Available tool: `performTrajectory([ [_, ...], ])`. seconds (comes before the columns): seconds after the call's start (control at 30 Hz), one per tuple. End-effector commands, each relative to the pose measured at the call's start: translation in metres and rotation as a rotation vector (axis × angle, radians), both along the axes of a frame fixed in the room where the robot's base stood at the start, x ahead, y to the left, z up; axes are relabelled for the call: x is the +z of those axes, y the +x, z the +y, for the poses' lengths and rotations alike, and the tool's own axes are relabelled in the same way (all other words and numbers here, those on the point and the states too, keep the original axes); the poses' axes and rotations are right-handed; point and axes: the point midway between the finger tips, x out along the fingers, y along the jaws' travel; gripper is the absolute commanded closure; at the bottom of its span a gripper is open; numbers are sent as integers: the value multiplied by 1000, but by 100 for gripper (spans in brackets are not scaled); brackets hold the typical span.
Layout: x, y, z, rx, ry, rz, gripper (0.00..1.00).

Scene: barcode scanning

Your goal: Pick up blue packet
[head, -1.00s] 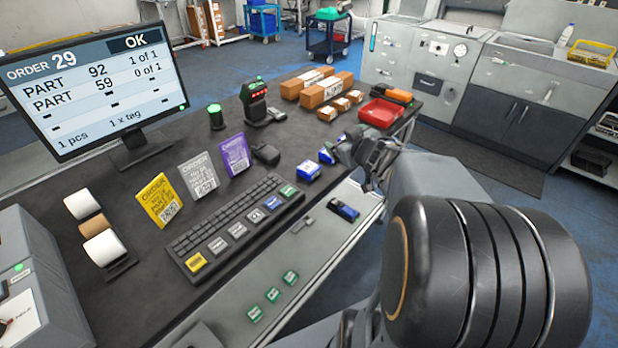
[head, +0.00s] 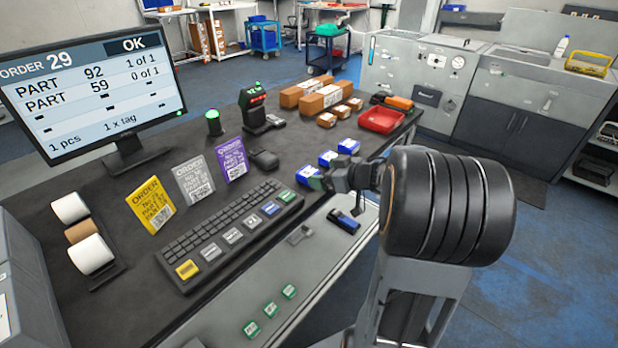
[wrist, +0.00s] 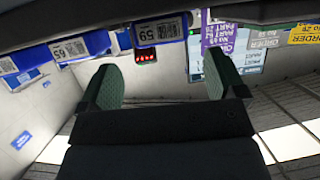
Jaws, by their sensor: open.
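Several small blue packets with white labels lie in a row at the right of the dark desk: a far one (head: 348,146), a middle one (head: 327,158) and a near one (head: 307,172). My gripper (head: 322,182) is beside the near packet, at its right. In the wrist view my gripper (wrist: 160,78) is open with nothing between its two dark green fingers. Ahead of the fingers there, a blue packet (wrist: 158,31) shows a numbered barcode label, with another blue packet (wrist: 80,46) to its left. Contact with a packet cannot be told.
A red tray (head: 381,119) and brown boxes (head: 322,100) stand behind. A dark blue item (head: 343,221) lies on the light front ledge. The monitor (head: 92,85) stands at left.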

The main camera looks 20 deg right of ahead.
Motion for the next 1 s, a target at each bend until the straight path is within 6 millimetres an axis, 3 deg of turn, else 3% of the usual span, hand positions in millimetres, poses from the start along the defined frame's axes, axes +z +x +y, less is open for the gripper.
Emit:
performTrajectory([
  [0.17, -5, 7, 5, 2, 0, 0, 11],
  [0.5, -22, 40, 24, 3, -1, 0, 11],
  [0.87, -23, 45, 26, -1, -1, -1, 11],
  [1.0, -23, 45, 26, -1, -1, -1, 24],
])
